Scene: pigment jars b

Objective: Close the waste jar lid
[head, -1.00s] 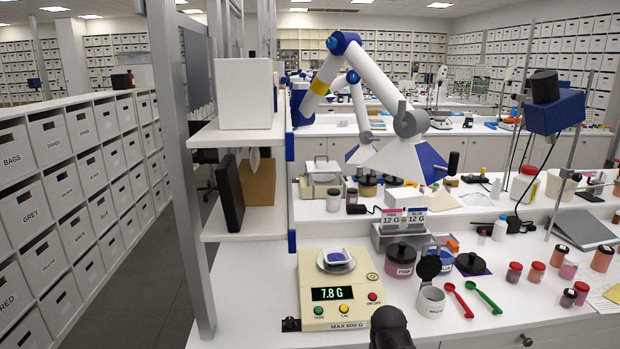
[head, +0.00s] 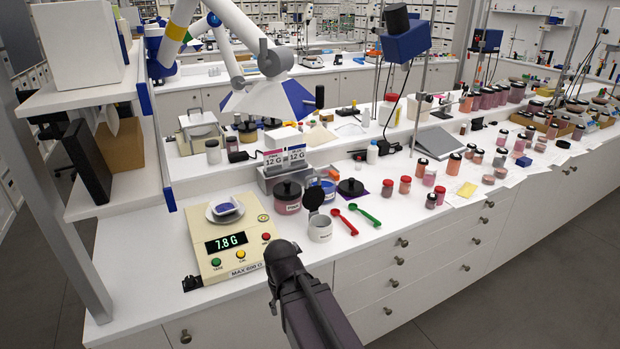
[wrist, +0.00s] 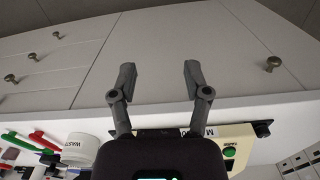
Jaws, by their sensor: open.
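The waste jar (head: 320,228) is a small white jar on the counter to the right of the scale. Its black lid (head: 313,196) stands open, tilted up at the jar's back left. In the wrist view the white jar (wrist: 80,149) shows at the lower left with part of its label readable; its lid cannot be made out there. My gripper (wrist: 157,75) is open and empty, its two fingers apart in front of the white cabinet fronts. In the head view my arm's dark end reaches up from the bottom, in front of the counter edge and below the jar.
A cream scale (head: 232,240) reading 7.8 G stands left of the jar, with a small dish on it. A red spoon (head: 344,221) and a green spoon (head: 365,216) lie close to its right. A dark-lidded pink jar (head: 288,197) stands behind it.

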